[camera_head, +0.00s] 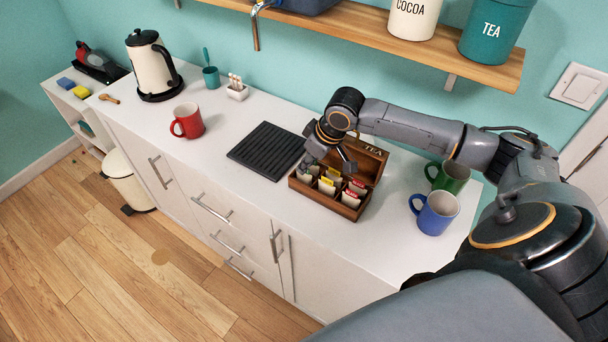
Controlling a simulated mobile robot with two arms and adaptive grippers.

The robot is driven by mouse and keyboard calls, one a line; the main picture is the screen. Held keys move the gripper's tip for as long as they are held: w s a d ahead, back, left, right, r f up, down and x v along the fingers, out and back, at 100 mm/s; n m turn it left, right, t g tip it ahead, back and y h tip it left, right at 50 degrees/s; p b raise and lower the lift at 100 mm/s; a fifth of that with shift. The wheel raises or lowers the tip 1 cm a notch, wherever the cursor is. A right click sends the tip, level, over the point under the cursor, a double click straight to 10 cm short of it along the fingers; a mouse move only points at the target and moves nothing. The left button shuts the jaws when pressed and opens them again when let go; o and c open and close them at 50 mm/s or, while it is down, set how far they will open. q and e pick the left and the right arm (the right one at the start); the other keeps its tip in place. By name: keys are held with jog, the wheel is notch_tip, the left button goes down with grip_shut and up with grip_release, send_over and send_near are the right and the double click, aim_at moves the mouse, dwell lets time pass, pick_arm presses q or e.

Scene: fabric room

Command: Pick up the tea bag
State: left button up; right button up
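A wooden tea box (322,206) stands open on the white counter, its lid tilted up at the back and marked TEA. Tea bags with red tags (354,190) and yellow tags (327,182) stand in its compartments. My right gripper (326,164) reaches down over the left and back part of the box, pointing at the compartments. Its fingers are small and dark here, and I cannot tell whether they are open or touch a tea bag. The gripper hides part of the back row. My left gripper is not in view.
A blue mug (436,214) and a green mug (450,177) stand right of the box, close to my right arm. A black ribbed mat (266,150) lies to the left, then a red mug (188,121) and a kettle (152,68). A wooden shelf (400,45) hangs above.

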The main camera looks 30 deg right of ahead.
aim_at(304, 176)
jog(key=shift+x, duration=1.5)
jog(key=c, duration=0.4)
jog(key=shift+r, duration=0.1)
jog(key=shift+c, duration=0.2)
